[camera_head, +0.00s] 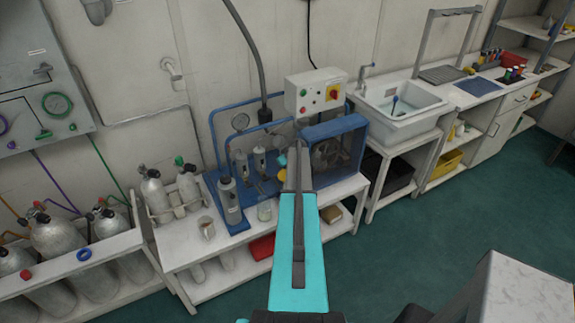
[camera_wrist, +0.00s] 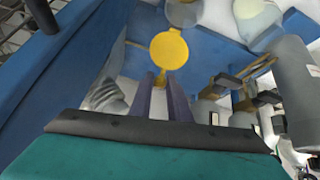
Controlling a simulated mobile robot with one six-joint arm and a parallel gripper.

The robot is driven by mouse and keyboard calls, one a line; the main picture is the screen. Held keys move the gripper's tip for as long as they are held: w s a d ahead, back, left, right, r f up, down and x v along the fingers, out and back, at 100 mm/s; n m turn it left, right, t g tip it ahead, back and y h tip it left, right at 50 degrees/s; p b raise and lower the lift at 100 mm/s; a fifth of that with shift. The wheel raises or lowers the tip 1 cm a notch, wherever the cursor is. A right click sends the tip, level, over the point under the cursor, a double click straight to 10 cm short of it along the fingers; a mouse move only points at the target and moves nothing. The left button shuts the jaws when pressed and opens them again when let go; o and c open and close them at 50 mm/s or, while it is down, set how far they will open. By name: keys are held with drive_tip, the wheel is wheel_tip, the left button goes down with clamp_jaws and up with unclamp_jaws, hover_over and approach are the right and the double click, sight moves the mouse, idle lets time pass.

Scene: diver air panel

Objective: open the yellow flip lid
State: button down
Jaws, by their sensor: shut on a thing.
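The yellow flip lid (camera_wrist: 168,50) is a round disc just beyond my fingertips in the wrist view. My gripper (camera_wrist: 162,80) has its two dark fingers close together at the lid's near edge, shut on its small tab. How far the lid is raised cannot be told from this angle. In the head view a small patch of yellow (camera_head: 283,174) shows beside my arm, at the blue compressor unit (camera_head: 335,140). My arm covers most of the area around it there.
A grey control box (camera_head: 316,93) with a red button stands above the unit. A blue panel (camera_wrist: 60,80) fills the left of the wrist view. A white sink (camera_head: 398,103) is to the right.

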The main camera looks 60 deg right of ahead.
drive_tip(key=shift+w+d, duration=0.1)
drive_tip(key=shift+w, duration=0.15)
drive_tip(key=c, duration=2.1)
unclamp_jaws()
drive_tip(key=o, duration=0.3)
drive_tip(key=shift+f, duration=0.3)
drive_tip(key=shift+o, duration=0.2)
drive_tip(key=shift+b+v, duration=0.4)
drive_tip(key=shift+v, duration=0.55)
drive_tip(key=b+v, duration=0.4)
drive_tip(key=v, duration=0.8)
drive_tip(key=shift+r, duration=0.1)
drive_tip(key=shift+s, duration=0.1)
